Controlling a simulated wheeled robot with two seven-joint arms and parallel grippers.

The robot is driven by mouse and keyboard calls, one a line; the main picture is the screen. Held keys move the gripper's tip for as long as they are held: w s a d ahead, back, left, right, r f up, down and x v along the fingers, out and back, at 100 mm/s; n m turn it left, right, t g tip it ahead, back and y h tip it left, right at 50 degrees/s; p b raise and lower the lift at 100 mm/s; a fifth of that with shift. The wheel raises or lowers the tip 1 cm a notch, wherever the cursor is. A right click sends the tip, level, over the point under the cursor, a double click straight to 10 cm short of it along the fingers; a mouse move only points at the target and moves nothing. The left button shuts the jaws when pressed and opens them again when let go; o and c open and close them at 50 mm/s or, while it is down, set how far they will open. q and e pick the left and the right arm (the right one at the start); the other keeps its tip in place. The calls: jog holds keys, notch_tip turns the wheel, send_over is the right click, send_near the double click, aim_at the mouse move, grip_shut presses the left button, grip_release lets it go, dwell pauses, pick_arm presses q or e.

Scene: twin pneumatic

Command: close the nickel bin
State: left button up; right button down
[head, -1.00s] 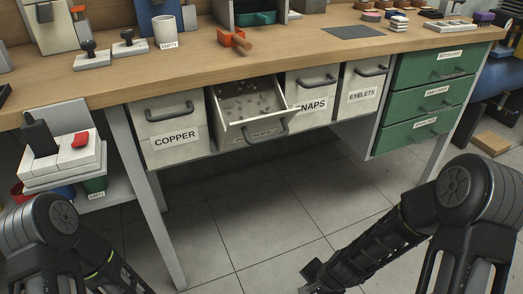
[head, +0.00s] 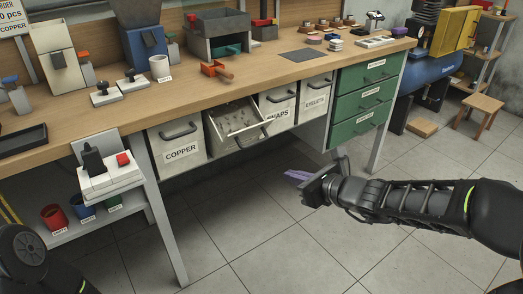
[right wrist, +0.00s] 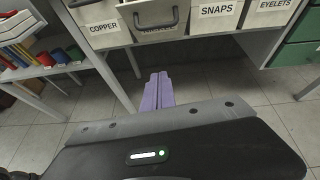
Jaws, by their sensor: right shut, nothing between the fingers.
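The nickel bin (head: 229,142) is the pulled-out drawer under the bench, between the copper bin (head: 179,152) and the snaps bin (head: 278,108). It holds many small pieces and has a dark handle on its front. In the right wrist view the nickel bin (right wrist: 160,14) shows at the top, its label mostly hidden below the handle. My right gripper (head: 290,175) is shut and empty, with purple fingers, below and to the right of the bin, apart from it. In the right wrist view the shut fingers (right wrist: 158,85) point toward the bin. My left gripper is not in view.
The eyelets bin (head: 314,101) and green drawers (head: 363,92) are shut at the right. A bench leg (head: 165,230) stands left of the bins, beside a low shelf with cups. The floor in front of the bins is clear.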

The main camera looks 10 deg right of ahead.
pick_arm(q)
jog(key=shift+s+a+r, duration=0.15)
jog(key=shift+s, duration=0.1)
pick_arm(e)
jog(key=shift+d+r+m+t, duration=0.2)
jog(key=shift+r+m+t, duration=0.35)
jog(key=shift+r, duration=0.65)
jog(key=shift+w, duration=0.1)
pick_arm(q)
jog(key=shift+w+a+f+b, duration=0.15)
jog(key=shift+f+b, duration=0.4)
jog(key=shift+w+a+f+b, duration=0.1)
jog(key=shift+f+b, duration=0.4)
pick_arm(e)
jog(key=r+x, duration=0.2)
jog(key=x, duration=1)
jog(key=shift+w+a, duration=0.35)
jog(key=shift+w, duration=0.3)
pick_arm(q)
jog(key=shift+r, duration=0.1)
pick_arm(e)
jog(key=shift+r, duration=0.1)
